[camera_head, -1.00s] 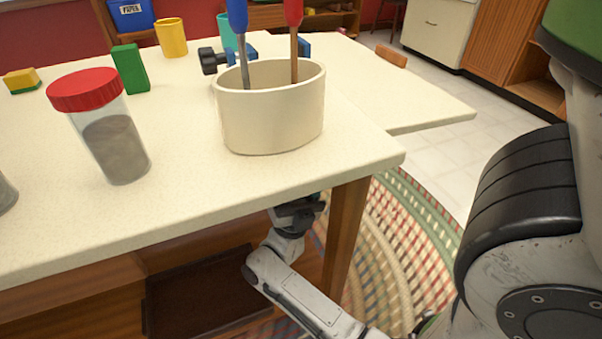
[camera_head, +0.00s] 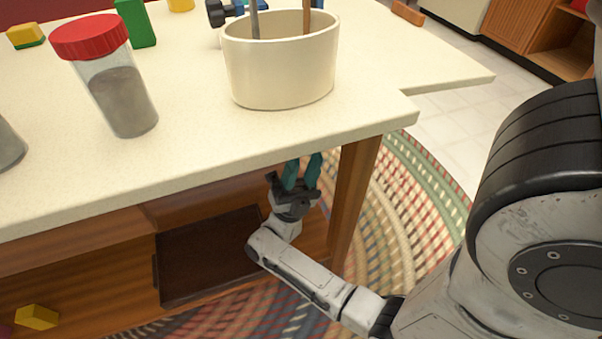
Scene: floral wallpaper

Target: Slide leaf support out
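The cream table (camera_head: 190,165) fills the upper left of the view. A leaf (camera_head: 445,77) stands out level from its right side. I cannot make out a leaf support; the tabletop hides the underside. My gripper (camera_head: 303,168) is under the table's front edge, just left of the wooden corner leg (camera_head: 353,190). Its two teal fingers point up, with a gap between them and nothing seen in it. Their tips are close to the tabletop's edge, and I cannot tell whether they touch anything.
On the table stand a cream pot (camera_head: 280,75) with two tools and a red-lidded jar (camera_head: 120,100). A wooden shelf below holds a dark brown tray (camera_head: 205,262) and a yellow block (camera_head: 37,317). A braided rug (camera_head: 400,200) covers the floor right of the leg.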

